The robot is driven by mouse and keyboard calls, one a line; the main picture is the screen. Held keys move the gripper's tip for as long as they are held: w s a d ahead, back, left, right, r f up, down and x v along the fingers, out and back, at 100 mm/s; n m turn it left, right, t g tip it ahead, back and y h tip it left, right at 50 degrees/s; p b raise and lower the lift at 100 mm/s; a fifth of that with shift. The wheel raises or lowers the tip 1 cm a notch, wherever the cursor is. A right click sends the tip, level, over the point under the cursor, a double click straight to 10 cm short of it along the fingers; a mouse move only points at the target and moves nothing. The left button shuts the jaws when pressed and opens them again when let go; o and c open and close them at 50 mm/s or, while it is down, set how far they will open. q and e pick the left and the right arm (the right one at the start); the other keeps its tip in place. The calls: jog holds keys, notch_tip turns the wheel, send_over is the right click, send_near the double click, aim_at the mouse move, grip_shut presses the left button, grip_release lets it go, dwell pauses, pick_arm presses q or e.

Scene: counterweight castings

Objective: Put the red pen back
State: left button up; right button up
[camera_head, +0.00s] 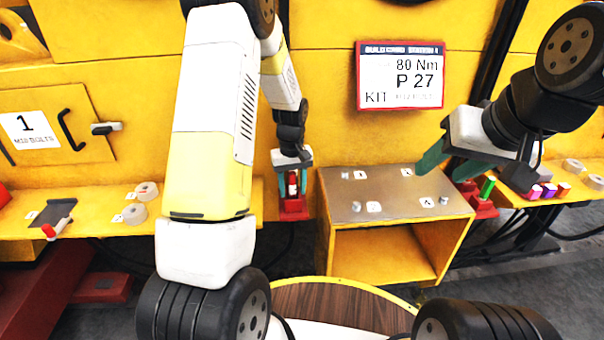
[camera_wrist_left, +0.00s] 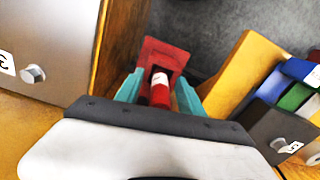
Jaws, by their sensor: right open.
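The red pen (camera_wrist_left: 160,88), a red cylinder with a white band, stands upright in a red holder (camera_wrist_left: 166,52) in the left wrist view. In the head view the red pen (camera_head: 292,184) shows in the red holder (camera_head: 294,212), left of the yellow stand. My left gripper (camera_head: 292,168) is over it from above. Its teal fingers are on either side of the pen, with small gaps visible in the left wrist view (camera_wrist_left: 160,95). The pen's lower end is hidden in the holder. My right gripper (camera_head: 450,170) is open and empty above the stand's right side.
A yellow stand (camera_head: 395,204) with a metal top, numbered labels and bolts is between the grippers. A green pen (camera_head: 487,188) stands in another red holder (camera_head: 481,209) at right. Tape rolls (camera_head: 134,213) and a red-ended tool (camera_head: 50,231) lie on the left ledge.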

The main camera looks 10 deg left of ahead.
pick_arm(q)
notch_tip(320, 180, up, 14)
jog(key=shift+r, duration=0.4)
dwell(0.8)
jog(key=shift+s+r, duration=0.1)
jog(key=shift+r, duration=0.1)
jog(key=s+r+m+t+h, duration=0.1)
jog(key=s+r+m+t, duration=0.15)
jog(key=s+r, duration=0.75)
jog(key=s+d+r+m+t, duration=0.1)
jog(key=s+t, duration=0.1)
jog(key=s, duration=0.5)
jog(key=s+d+r+m+t+h, duration=0.1)
jog(key=s+m, duration=0.1)
jog(key=s, duration=0.5)
jog(key=shift+r+t, duration=0.35)
jog(key=shift+r, duration=0.05)
jog(key=shift+d, duration=0.1)
